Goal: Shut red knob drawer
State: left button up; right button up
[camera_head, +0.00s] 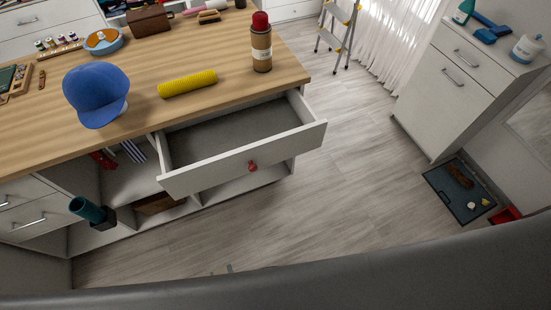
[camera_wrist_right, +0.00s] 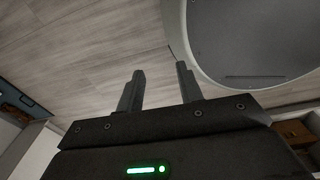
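The drawer (camera_head: 238,160) with the red knob (camera_head: 252,166) is pulled out of the wooden-topped counter, at its right end. Its white front panel stands clear of the counter, and its inside looks empty. My right gripper (camera_wrist_right: 160,71) shows in the right wrist view, with its two dark fingers apart and nothing between them. Pale floor lies beyond the fingers, and the drawer is not seen in that view. Small grey tips show at the lower edge of the head view, but I cannot tell what they belong to. My left gripper is not in view.
Open cubbies lie below, with a teal cylinder (camera_head: 88,210) at the left. Floor (camera_head: 330,190) in front and right of the drawer is clear.

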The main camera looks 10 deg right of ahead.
aim_at(202, 153)
jog(key=z, duration=0.05)
jog(key=i, duration=0.5)
jog(key=u, duration=1.6)
